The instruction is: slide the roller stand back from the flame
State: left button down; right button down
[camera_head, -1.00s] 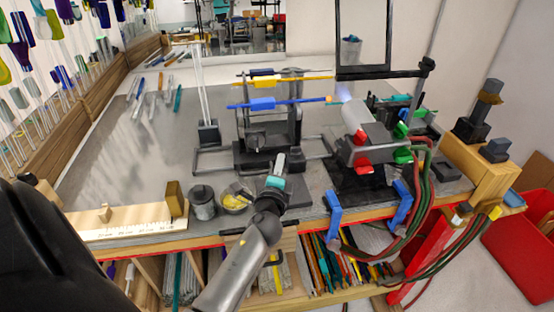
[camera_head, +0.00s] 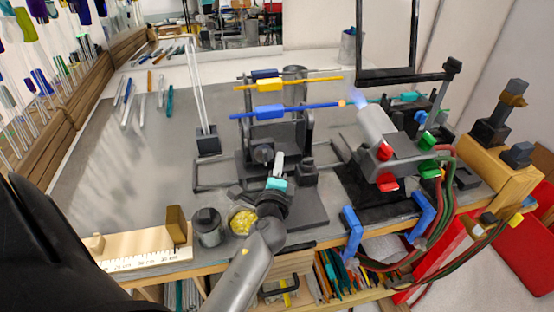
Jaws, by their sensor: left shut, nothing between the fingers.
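The roller stand (camera_head: 268,136) is a dark grey frame on the bench, with a round knob on its front. A blue rod (camera_head: 310,108) and a yellow rod (camera_head: 310,81) lie across its top, and the blue rod's right end glows orange. The torch (camera_head: 374,124) stands to the right; its pale blue flame (camera_head: 357,97) is close beside that glowing end. My left gripper (camera_head: 278,168) is shut and empty, in front of the stand near the lower knob. I cannot tell whether it touches the stand. My right gripper is not in view.
A dark cup (camera_head: 208,227) and a yellow-filled bowl (camera_head: 243,220) sit at the front edge, left of my gripper. A wooden ruler block (camera_head: 140,250) lies farther left. Blue clamps (camera_head: 352,231) and hoses are at the right front. The bench left of the stand is mostly clear.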

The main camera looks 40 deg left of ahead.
pick_arm(q)
jog(key=shift+s, duration=0.15)
jog(key=shift+s+a, duration=0.1)
jog(key=s+a, duration=0.4)
jog(key=s, duration=0.1)
jog(key=shift+s+a, duration=0.2)
jog(key=shift+a, duration=0.2)
jog(key=shift+w, duration=0.1)
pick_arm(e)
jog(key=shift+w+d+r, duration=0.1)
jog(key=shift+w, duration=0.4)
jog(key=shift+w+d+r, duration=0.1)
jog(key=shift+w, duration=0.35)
pick_arm(q)
jog(key=shift+d, duration=0.1)
